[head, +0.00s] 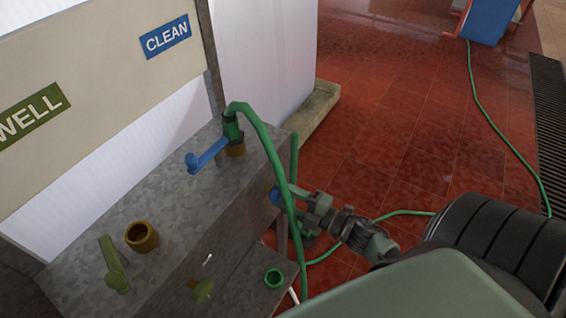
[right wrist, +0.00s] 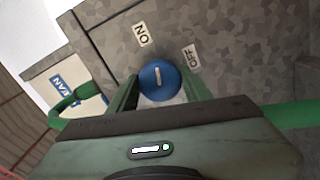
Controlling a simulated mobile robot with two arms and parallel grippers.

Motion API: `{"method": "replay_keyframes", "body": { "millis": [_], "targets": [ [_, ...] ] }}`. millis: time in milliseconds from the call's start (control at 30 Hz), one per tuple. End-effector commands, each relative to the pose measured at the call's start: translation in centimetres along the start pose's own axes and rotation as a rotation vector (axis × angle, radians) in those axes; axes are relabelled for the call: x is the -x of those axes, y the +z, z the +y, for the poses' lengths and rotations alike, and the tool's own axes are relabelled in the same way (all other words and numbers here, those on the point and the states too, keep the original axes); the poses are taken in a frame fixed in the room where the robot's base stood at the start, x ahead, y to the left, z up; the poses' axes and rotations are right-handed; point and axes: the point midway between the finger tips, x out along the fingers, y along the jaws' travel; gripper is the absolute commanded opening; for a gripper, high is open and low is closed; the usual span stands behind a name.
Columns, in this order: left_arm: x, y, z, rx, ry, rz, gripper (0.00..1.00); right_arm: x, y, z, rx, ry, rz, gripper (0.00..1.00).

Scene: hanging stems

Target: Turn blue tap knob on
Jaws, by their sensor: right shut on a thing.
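The blue tap knob (head: 275,196) sits on the front face of the grey speckled counter, below the blue spout (head: 206,156) and the CLEAN sign (head: 166,37). My right gripper (head: 284,196) is at the knob, shut on it. In the right wrist view the knob (right wrist: 160,81) lies between the two fingers. Its white mark runs roughly up and down in that picture. The ON label (right wrist: 142,34) is above left of the knob, and the OFF label (right wrist: 190,56) is above right. My left gripper is not in view.
A green hose (head: 271,150) loops from the blue tap past my right gripper to the floor. A green ring (head: 274,278) lies low at the front. Red tiled floor is open behind.

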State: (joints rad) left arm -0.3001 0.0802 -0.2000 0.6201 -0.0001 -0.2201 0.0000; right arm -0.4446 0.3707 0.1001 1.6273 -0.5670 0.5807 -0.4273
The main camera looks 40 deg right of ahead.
Motion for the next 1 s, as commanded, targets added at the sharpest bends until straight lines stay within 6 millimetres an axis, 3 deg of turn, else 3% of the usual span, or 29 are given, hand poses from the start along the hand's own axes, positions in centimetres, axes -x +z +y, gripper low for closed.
{"method": "replay_keyframes", "body": {
  "millis": [400,900,933,1000],
  "targets": [
    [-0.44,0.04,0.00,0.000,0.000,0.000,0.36,0.04,-0.03,-0.10,0.156,-0.001,0.000,0.08],
    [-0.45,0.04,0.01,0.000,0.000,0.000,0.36,0.04,-0.05,-0.11,0.169,-0.002,0.000,0.08],
    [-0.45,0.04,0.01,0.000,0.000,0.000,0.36,0.04,-0.05,-0.11,0.169,-0.002,0.000,0.57],
    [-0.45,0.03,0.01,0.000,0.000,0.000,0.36,0.04,-0.04,-0.11,0.169,-0.002,0.000,0.70]
  ]
}}
